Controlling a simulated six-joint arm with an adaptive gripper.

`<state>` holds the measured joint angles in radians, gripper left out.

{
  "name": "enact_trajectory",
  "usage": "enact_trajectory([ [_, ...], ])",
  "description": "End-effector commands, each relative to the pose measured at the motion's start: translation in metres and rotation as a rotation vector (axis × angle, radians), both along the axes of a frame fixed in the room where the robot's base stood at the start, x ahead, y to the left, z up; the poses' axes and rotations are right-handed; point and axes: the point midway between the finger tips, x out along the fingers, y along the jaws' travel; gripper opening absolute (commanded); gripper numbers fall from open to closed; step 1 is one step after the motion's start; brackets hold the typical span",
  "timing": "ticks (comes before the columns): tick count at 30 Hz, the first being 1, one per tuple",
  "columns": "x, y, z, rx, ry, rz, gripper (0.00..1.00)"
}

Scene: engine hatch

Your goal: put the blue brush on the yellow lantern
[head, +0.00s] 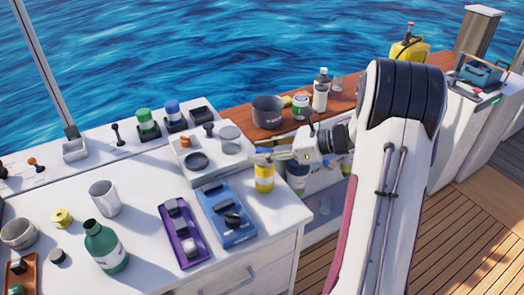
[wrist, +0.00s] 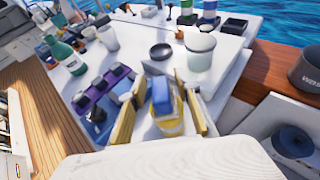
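The yellow lantern (head: 264,180), a short yellow cylinder with a pale band, stands upright near the right edge of the white counter. It also shows low in the wrist view (wrist: 172,128). The blue brush (wrist: 163,97) is over the lantern's top in the wrist view and seems to rest on it. In the head view only a little blue shows there, mostly hidden by the fingers. My gripper (head: 262,157) is just above the lantern. In the wrist view its fingers (wrist: 160,108) are spread on either side of the brush, with a gap visible on the left.
A blue tray (head: 240,237) and a purple tray (head: 189,255) lie left of the lantern. A green bottle (head: 106,250) and metal cup (head: 104,198) stand farther left. A grey pot (head: 267,112) and white bottle (head: 320,94) stand on the wooden ledge behind.

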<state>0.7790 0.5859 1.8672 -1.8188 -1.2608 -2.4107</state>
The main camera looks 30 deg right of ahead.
Motion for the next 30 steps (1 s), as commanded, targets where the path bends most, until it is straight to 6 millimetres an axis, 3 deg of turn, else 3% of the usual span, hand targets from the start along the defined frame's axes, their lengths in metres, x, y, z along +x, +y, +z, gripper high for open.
enact_trajectory([
  [13, -0.009, -0.011, 0.009, -0.001, -0.001, -0.002, 0.32],
  [30, -0.063, -0.063, 0.04, -0.001, -0.001, -0.004, 0.32],
])
